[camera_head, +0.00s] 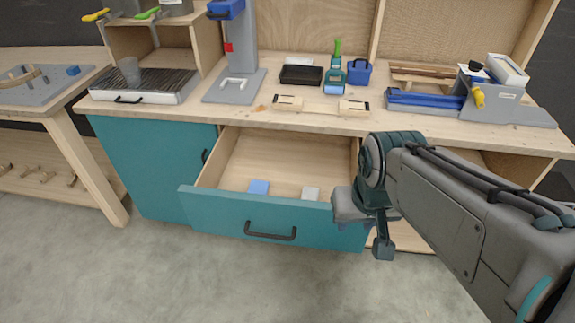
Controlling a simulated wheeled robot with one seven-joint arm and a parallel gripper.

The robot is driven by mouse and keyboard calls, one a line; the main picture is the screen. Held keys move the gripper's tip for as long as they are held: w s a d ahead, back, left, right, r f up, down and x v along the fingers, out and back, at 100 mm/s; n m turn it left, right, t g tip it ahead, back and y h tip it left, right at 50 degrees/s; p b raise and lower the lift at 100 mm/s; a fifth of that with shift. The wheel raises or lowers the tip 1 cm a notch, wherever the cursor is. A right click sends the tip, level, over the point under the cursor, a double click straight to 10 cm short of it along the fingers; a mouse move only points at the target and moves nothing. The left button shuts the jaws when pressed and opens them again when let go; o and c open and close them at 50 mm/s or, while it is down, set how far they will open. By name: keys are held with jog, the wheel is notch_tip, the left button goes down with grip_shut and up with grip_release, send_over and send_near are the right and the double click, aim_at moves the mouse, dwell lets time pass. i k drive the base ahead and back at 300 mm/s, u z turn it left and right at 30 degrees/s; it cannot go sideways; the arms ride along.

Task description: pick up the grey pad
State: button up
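The small light grey pad (311,193) lies inside the open drawer (272,206), near its front wall and to the right of a blue pad (258,187). My gripper (378,240) hangs at the drawer's right front corner, to the right of the grey pad and apart from it in the picture. My wrist and forearm come in from the right. The fingers are partly hidden by the hand, so I cannot tell whether they are open or shut. I see nothing held.
The drawer is pulled out from the teal cabinet (150,165), with a black handle on its front. The workbench top (225,113) above holds a drill-press-like stand (236,60), a blue vise (425,100) and small tools. Most of the drawer floor is bare.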

aim_at(310, 193)
jog(key=u, duration=0.1)
jog(key=k, duration=0.45)
jog(key=z, duration=1.35)
jog(key=i, duration=2.2)
jog(key=u, duration=3.25)
